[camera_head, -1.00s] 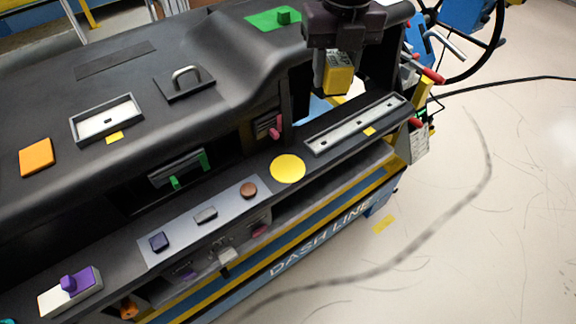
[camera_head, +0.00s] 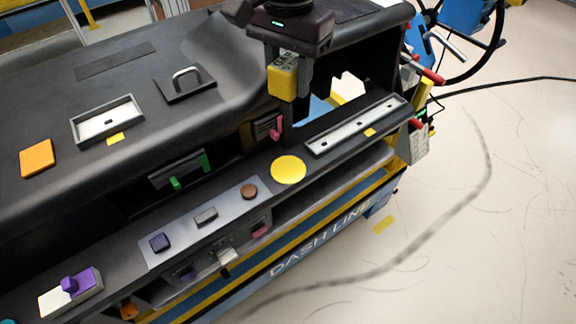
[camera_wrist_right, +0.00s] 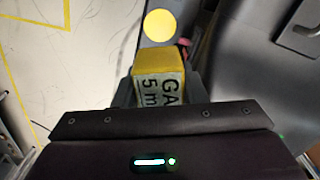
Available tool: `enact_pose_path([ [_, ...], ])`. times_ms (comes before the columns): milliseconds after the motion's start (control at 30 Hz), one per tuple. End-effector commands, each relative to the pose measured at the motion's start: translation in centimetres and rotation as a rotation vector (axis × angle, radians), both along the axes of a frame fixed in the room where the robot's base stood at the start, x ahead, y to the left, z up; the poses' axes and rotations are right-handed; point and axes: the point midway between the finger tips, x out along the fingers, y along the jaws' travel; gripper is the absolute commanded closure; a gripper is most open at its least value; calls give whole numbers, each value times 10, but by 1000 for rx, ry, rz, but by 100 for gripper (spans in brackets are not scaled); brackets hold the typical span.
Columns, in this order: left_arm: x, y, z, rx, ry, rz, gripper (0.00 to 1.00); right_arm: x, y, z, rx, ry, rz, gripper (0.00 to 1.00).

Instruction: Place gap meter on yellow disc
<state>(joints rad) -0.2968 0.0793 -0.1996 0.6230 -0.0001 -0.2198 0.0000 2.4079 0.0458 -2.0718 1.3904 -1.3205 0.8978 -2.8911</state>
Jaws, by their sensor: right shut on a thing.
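The gap meter (camera_head: 283,80) is a yellow block with a pale printed label. My right gripper (camera_head: 290,76) is shut on it and holds it in the air, above and behind the yellow disc in the head view. In the right wrist view the gap meter (camera_wrist_right: 158,78) sits between the fingers, its label partly readable as "GA" and "5 m". The yellow disc (camera_head: 288,169) lies flat and bare on the dashboard's front ledge. It also shows in the right wrist view (camera_wrist_right: 158,26), just beyond the gap meter. My left gripper is not in view.
A grey slotted tray (camera_head: 357,125) lies right of the disc. A panel with coloured buttons (camera_head: 205,217) lies left of it. A pink-handled part (camera_head: 268,128) sits in an opening behind the disc. A black plate with a handle (camera_head: 185,83) stands on the dashboard top.

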Motion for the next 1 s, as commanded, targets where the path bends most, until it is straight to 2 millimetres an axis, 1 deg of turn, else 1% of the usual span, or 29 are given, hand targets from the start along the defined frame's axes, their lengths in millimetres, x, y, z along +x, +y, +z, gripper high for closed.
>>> enact_pose_path([
  [67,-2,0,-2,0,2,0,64,-1,0,-8,-1,3,28,93],
  [167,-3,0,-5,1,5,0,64,-1,0,-28,0,7,35,93],
  [400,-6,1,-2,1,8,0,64,-2,0,-91,0,8,32,93],
  [500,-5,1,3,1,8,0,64,-2,0,-116,-1,8,32,93],
  [600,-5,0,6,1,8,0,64,-2,0,-136,-1,6,31,93],
  [700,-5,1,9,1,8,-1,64,-1,0,-149,-1,3,31,93],
  [933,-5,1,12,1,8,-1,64,-1,0,-166,-1,3,31,93],
  [1000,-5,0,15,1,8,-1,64,-1,0,-177,-3,4,30,93],
])
